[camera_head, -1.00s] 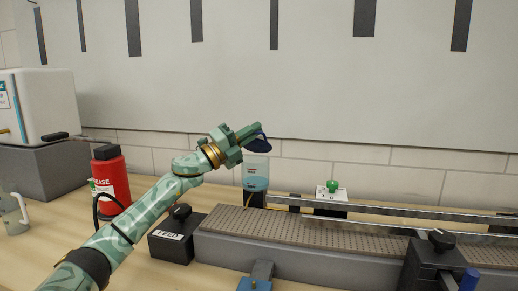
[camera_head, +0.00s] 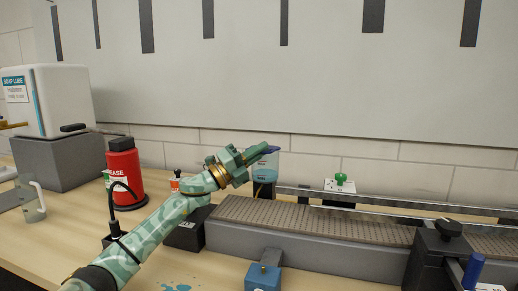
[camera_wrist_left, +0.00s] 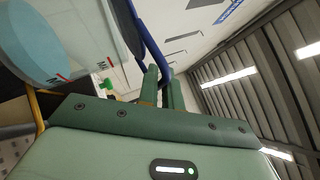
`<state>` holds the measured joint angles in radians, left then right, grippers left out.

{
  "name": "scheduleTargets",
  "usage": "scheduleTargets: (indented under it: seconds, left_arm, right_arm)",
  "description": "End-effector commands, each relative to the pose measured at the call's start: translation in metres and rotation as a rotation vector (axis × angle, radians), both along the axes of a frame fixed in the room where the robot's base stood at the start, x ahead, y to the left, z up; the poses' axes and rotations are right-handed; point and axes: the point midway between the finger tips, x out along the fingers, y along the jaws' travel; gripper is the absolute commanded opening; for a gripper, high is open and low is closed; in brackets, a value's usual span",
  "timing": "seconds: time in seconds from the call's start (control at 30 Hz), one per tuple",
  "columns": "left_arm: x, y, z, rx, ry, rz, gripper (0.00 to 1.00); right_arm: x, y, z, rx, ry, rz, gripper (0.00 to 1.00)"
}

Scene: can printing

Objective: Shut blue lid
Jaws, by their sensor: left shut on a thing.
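The blue lid (camera_head: 272,149) is at the top of a clear container (camera_head: 265,174) that holds light blue liquid, behind the left end of the conveyor. My left gripper (camera_head: 266,150) is shut on the lid and hides much of it. In the left wrist view the two fingers (camera_wrist_left: 163,85) pinch the lid's dark blue rim (camera_wrist_left: 151,45). There the container (camera_wrist_left: 50,45) shows close by at the upper left. I cannot tell whether the lid touches the container's rim. My right gripper is not in view.
A conveyor (camera_head: 330,219) with metal rails runs rightward in front of the container. A green button (camera_head: 341,178) sits on a white box behind it. A red bottle (camera_head: 124,174) stands left of my arm. A blue box (camera_head: 263,278) is at the front. A white wall closes off the back.

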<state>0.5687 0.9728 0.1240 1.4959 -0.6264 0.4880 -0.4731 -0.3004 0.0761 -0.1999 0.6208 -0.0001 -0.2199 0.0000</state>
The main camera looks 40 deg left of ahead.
Motion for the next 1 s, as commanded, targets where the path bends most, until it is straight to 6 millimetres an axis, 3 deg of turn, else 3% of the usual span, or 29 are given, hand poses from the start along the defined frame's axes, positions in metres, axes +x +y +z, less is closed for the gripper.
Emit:
scheduleTargets:
  seconds: [0.43,0.47,0.5,0.83,1.0]
  left_arm:
    - [0.001,-0.001,-0.004,-0.003,0.005,-0.005,0.0]
    - [0.001,-0.001,-0.004,-0.003,0.005,-0.005,0.12]
    - [0.001,-0.001,-0.004,-0.003,0.005,-0.005,0.16]
    - [0.0,-0.001,-0.004,-0.002,0.005,-0.003,0.16]
    - [-0.016,0.004,-0.01,-0.005,0.006,-0.003,0.16]
  right_arm:
    - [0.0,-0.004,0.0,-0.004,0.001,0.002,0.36]
    - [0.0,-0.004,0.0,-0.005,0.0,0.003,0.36]
    - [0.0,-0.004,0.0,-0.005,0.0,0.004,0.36]
    - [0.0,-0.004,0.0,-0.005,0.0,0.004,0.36]
    - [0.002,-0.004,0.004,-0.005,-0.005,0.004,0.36]
